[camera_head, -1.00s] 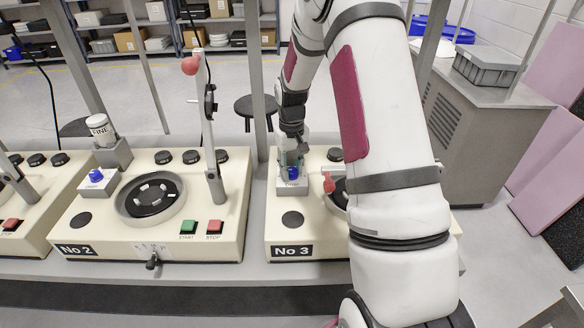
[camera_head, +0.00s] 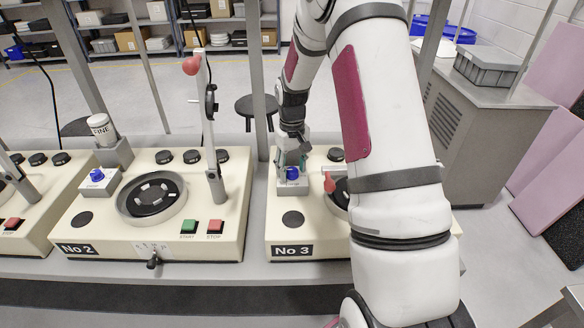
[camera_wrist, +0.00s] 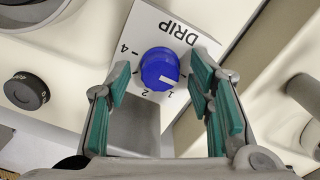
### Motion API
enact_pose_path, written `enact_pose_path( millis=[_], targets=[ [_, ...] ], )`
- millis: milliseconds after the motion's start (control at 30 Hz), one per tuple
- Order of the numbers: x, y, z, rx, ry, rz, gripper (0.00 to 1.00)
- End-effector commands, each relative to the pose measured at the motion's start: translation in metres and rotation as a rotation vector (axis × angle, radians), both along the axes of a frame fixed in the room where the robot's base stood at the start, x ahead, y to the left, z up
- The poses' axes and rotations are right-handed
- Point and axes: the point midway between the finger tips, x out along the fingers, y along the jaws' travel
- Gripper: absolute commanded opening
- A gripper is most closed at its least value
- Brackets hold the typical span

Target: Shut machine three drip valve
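Machine three's blue drip valve knob (camera_wrist: 160,68) sits on a white plate marked DRIP (camera_wrist: 148,28) with numbers around it. Its white pointer mark faces the 1. The knob also shows in the head view (camera_head: 292,173), on the machine labelled No 3 (camera_head: 330,250). My gripper (camera_wrist: 163,82) is open, with one green-padded finger on each side of the knob and gaps between the pads and the knob. In the head view my gripper (camera_head: 292,155) is just above and behind the knob. Part of machine three is hidden by my arm.
Machine No 2 (camera_head: 75,249) stands to the left with its own blue knob (camera_head: 97,175) and an upright lever with a red ball (camera_head: 191,66). A red knob (camera_head: 329,182) is close to the right of my gripper. Posts rise behind the bench.

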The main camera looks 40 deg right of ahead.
Motion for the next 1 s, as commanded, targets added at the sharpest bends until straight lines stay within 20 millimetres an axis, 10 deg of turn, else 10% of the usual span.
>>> enact_pose_path(
  millis=[267,1000],
  targets=[
    [0.0,0.0,0.009,-0.001,-0.002,-0.001,0.48],
    [0.0,0.0,0.119,0.0,-0.001,0.0,0.48]
  ],
)
